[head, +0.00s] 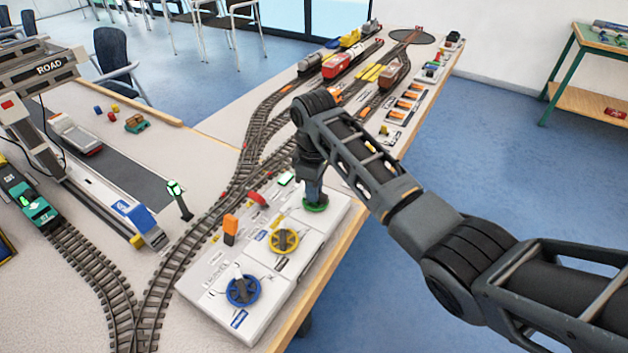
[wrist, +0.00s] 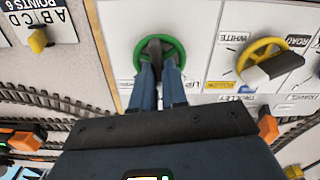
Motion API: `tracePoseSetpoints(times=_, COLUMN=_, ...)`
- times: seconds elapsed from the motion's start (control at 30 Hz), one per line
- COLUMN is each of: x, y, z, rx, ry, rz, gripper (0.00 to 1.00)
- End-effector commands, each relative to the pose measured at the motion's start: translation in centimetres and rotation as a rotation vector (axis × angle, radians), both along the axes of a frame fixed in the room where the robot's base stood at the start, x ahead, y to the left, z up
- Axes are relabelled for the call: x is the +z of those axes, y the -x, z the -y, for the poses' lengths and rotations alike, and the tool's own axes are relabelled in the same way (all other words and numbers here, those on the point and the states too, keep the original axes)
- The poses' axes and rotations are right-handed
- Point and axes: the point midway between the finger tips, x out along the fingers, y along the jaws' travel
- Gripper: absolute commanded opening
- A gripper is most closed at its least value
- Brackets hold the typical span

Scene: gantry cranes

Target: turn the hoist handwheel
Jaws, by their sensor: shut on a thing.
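A green handwheel (wrist: 179,47) is mounted on a white control panel (head: 212,296), beside printing that reads "UP". It also shows at the panel's far end in the head view (head: 318,208), partly hidden by my gripper (head: 312,196). In the wrist view my gripper (wrist: 160,68) points at the wheel, with its two fingers closed on a dark grip piece inside the green rim. A yellow handwheel (head: 284,241) and a blue handwheel (head: 242,290) sit nearer on the same panel. A "TROLLEY" label is near the yellow one. The hoist label itself is not readable.
An orange lever (head: 230,229) and a red lever (head: 258,199) stand along the panel's left side. Model tracks (head: 166,281) run beside it. The table edge lies right of the panel.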

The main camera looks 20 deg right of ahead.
Motion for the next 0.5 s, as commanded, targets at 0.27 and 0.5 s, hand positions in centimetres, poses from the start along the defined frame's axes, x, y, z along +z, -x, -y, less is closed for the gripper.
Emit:
tracePoseSetpoints(times=0.27, x=0.15, y=-0.01, z=-0.01, rx=-0.12, ry=-0.001, rz=-0.001, gripper=0.0)
tracePoseSetpoints(times=0.5, x=0.05, y=-0.06, z=0.06, rx=-0.157, ry=0.001, rz=0.001, gripper=0.0)
